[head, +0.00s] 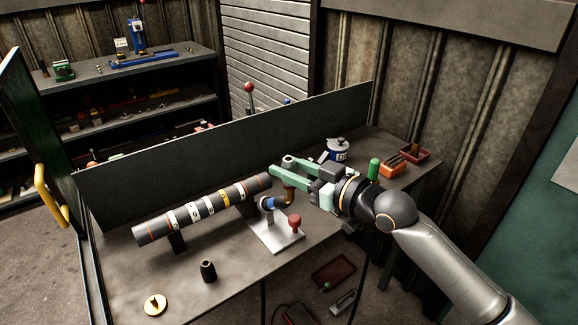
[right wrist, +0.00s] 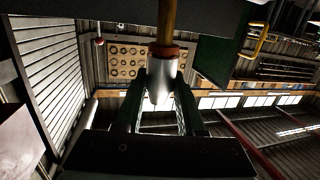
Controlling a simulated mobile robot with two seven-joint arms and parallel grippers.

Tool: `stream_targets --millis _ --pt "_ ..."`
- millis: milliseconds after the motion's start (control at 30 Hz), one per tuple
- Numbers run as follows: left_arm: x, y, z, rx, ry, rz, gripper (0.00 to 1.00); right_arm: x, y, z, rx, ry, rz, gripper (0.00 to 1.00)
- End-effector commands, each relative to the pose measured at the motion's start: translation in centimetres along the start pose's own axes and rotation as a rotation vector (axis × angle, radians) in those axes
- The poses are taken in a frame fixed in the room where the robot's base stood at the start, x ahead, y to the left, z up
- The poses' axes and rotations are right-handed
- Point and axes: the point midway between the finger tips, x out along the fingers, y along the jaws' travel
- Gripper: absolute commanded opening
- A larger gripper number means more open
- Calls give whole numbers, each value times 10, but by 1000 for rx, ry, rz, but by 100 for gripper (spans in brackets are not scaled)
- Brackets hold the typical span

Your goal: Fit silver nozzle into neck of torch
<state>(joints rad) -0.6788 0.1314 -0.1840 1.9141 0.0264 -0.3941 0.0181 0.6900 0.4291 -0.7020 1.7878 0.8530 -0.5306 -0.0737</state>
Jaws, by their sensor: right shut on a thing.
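My right gripper (head: 283,167) reaches in from the right over the workbench, its pale green fingers shut on the silver nozzle (head: 288,160). In the right wrist view the silver nozzle (right wrist: 160,80) sits between the fingers, its narrow end toward the camera. The copper-coloured torch neck (head: 290,193) rises just below the fingers in the head view. In the right wrist view the neck (right wrist: 166,22) runs in line with the nozzle, with an orange-red ring (right wrist: 164,51) at the nozzle's wide end. I cannot tell whether the nozzle is seated. The torch (head: 268,203) rests on a metal stand.
The stand's plate (head: 278,238) carries a red knob (head: 295,221). A striped driveshaft (head: 204,208) lies on supports to the left. A dark cup (head: 208,271) and brass disc (head: 155,304) stand at the front. A screen (head: 230,133) backs the bench; a blue-white can (head: 338,149) stands behind the gripper.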

Motion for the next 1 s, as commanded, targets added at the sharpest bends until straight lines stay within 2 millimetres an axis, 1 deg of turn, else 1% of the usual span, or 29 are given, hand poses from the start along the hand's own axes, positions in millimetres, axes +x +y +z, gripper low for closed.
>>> stream_targets --millis 100,133,433,667,767,867,967,1000 --pt "2 0 2 0 0 0 50 0 0 4 0 0 0 0" --pt "2 0 2 0 0 0 50 0 0 4 0 0 0 39" --pt "1 0 2 0 0 0 50 0 0 3 0 0 0 73" --pt "1 0 2 0 0 0 50 0 0 3 0 -1 0 73" --pt "2 0 2 0 0 0 50 -3 1 4 0 -1 1 73" --pt "3 0 3 0 0 0 50 -13 1 4 0 -1 1 73" --pt "4 0 5 0 0 0 50 -29 0 5 -2 -3 1 73" --pt "5 0 6 0 0 0 50 -37 1 5 -3 -2 2 73"
